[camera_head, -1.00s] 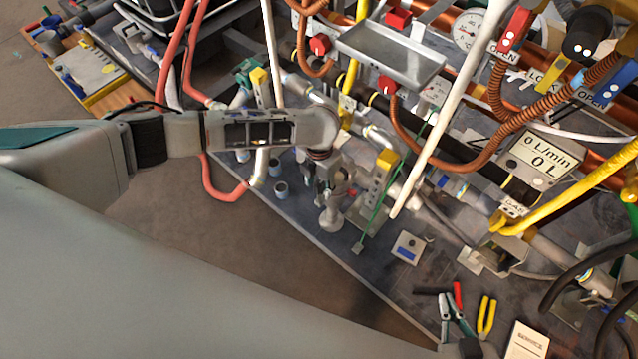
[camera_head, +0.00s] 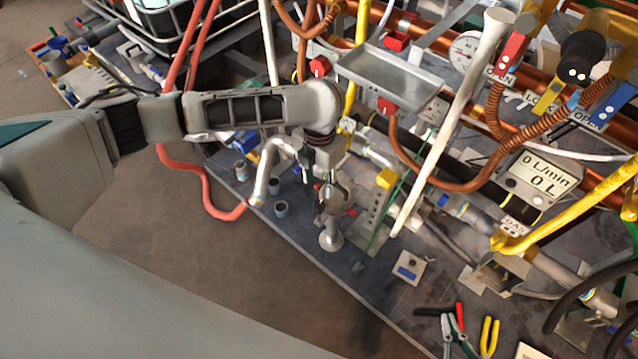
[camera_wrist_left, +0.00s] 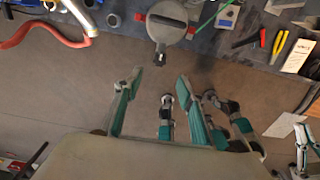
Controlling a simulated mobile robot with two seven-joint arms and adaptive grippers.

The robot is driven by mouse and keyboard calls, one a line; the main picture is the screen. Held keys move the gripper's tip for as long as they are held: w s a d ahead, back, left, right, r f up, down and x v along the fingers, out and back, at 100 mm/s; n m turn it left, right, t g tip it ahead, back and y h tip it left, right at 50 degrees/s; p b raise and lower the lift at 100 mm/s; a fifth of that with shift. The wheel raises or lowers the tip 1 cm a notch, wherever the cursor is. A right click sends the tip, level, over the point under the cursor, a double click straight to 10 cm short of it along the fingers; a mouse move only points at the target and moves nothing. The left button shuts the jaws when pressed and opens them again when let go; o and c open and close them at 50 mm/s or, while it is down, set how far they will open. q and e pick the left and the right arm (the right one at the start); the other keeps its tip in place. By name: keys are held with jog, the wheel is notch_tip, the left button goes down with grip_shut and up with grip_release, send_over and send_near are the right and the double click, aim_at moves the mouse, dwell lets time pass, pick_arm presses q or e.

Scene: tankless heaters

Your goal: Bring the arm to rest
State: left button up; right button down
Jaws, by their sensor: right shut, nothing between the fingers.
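My left arm (camera_head: 245,110) reaches in from the left in the head view. The round grey fitting (camera_wrist_left: 167,22) shows beyond the fingertips. My right gripper (camera_head: 453,328) shows at the bottom of the head view, shut and empty, beside the pliers. Its arm is mostly hidden.
Pipes, red hoses (camera_head: 205,185) and a metal tray (camera_head: 390,78) crowd the bench around the left arm. Red pliers (camera_head: 461,312) and yellow pliers (camera_head: 488,336) lie at the bench's front. Open floor (camera_head: 190,255) lies before the bench.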

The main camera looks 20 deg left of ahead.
dwell(0.4)
pick_arm(q)
jog(key=s+d+f+n+t+h, duration=0.2)
jog(key=s+d+n+h, duration=0.3)
jog(key=d+n, duration=0.4)
jog(key=s+d+f+n+t+h, duration=0.2)
jog(key=s+d+f+n+h, duration=0.1)
jog(key=s+d+n, duration=0.5)
jog(key=s+a+n+t+y, duration=0.3)
jog(key=s+a+n, duration=0.1)
jog(key=a+n, duration=0.55)
jog(key=s+a+n+t+y, duration=0.2)
jog(key=s+a+n+t, duration=0.25)
jog(key=a+n, duration=0.5)
notch_tip(320, 180, up, 7)
jog(key=s+a+p, duration=0.1)
jog(key=p, duration=1.1)
jog(key=shift+a+f+m+g, duration=0.2)
jog(key=shift+a+m+g, duration=0.1)
jog(key=shift+g, duration=0.15)
pick_arm(e)
jog(key=shift+m, duration=0.3)
jog(key=r, duration=0.3)
jog(key=s+r, duration=0.1)
jog(key=r, duration=0.1)
jog(key=shift+s+r, duration=0.1)
jog(key=shift+r, duration=0.3)
